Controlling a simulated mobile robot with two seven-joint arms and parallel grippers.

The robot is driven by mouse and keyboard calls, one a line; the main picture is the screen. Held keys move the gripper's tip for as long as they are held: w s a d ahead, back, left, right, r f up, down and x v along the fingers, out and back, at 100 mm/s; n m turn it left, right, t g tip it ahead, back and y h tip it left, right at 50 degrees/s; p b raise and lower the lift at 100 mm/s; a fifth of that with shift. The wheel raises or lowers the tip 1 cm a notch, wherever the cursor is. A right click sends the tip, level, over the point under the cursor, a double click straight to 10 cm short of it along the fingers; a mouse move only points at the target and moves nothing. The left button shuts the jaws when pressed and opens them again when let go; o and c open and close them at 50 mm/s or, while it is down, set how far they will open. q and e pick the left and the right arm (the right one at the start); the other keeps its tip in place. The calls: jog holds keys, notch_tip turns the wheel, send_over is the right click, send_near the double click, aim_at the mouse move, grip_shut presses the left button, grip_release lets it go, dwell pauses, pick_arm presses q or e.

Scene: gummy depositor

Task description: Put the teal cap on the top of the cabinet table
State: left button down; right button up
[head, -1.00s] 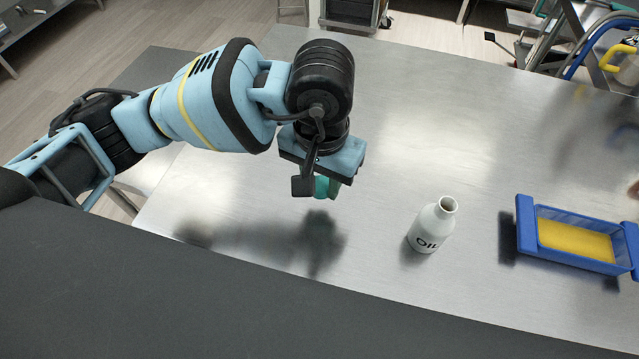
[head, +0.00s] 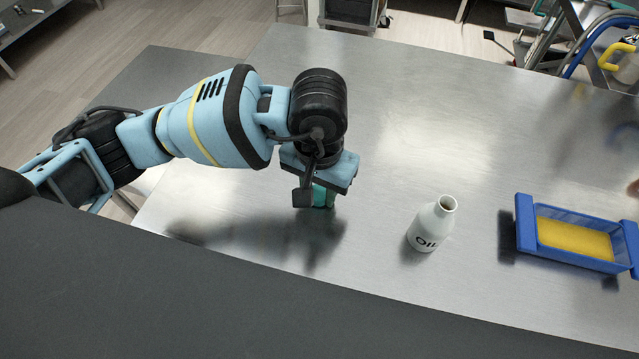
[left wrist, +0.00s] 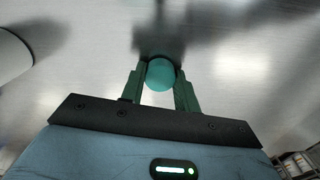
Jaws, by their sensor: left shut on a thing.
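The teal cap (left wrist: 160,74) is between the green fingers of my left gripper (left wrist: 160,84) in the left wrist view. The fingers touch it on both sides, and the gripper is shut on it. In the head view my left gripper (head: 321,195) points down over the metal table top (head: 400,130), a little above it. Only a sliver of the cap shows there, partly hidden by the wrist camera. I cannot tell whether the cap touches the surface. My right gripper is not in view.
A white oil bottle (head: 431,226) stands open to the right of my left gripper. A blue tray (head: 575,262) with a yellow filling lies farther right. The table between gripper and bottle, and behind them, is clear.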

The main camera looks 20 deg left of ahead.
aim_at(319, 192)
pick_arm(q)
jog(key=shift+f, duration=0.2)
jog(key=c, duration=1)
grip_release()
jog(key=shift+c, duration=0.2)
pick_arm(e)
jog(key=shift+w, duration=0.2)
pick_arm(q)
jog(key=shift+r, duration=0.5)
jog(key=shift+r+p, duration=0.55)
notch_tip(319, 192, up, 11)
jog(key=shift+b, duration=0.3)
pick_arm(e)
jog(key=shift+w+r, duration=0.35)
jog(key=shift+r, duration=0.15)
